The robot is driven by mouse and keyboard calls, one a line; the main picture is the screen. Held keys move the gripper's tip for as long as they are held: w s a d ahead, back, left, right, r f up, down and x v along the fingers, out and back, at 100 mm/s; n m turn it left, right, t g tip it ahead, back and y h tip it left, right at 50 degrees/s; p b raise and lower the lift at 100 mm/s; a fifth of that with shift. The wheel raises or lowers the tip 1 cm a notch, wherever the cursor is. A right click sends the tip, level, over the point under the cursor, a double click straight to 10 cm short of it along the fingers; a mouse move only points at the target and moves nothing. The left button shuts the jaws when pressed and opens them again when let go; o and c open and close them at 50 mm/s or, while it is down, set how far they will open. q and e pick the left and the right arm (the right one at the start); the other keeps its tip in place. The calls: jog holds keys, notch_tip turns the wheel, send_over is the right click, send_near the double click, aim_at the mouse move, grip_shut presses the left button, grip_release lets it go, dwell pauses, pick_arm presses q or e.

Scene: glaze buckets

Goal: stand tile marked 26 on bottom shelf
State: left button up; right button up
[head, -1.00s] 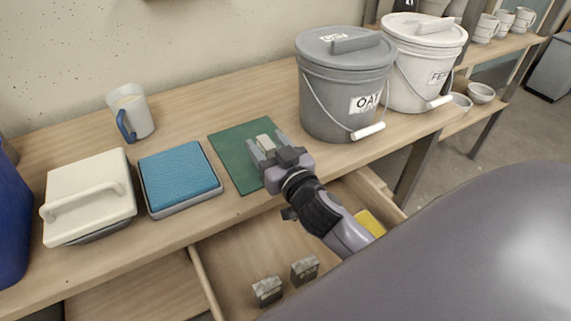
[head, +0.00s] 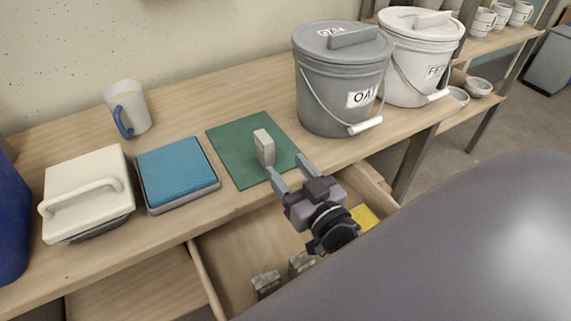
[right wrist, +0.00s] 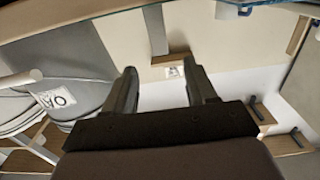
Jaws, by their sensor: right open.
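A small pale block-shaped tile (head: 264,147) stands upright on the green mat (head: 228,150) on the table. No number can be read on it. My right gripper (head: 290,170) is open and empty, just in front of the tile and apart from it, over the table's front edge and the open drawer. In the right wrist view the two fingers (right wrist: 160,90) are spread with nothing between them. Two more small tiles (head: 266,283) (head: 301,263) stand in the drawer (head: 235,245), partly hidden by my arm. My left gripper is not in view.
A grey lidded bucket (head: 340,85) and a white one (head: 418,60) stand behind the mat to the right. A blue pad (head: 178,172), a white handled box (head: 86,190) and a mug (head: 128,108) are on the left. Shelves with cups (head: 484,22) and bowls (head: 478,87) are far right.

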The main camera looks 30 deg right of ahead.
aim_at(270, 149)
jog(key=w, duration=0.4)
jog(key=shift+d+f, duration=0.1)
jog(key=shift+f, duration=0.3)
jog(key=shift+w, duration=0.55)
jog(key=w, duration=0.4)
jog(key=shift+w+d, duration=0.15)
jog(key=shift+w, duration=0.6)
jog(key=c, duration=0.9)
grip_shut()
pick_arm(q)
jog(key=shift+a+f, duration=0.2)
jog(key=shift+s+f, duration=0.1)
pick_arm(e)
jog(key=shift+r, duration=0.1)
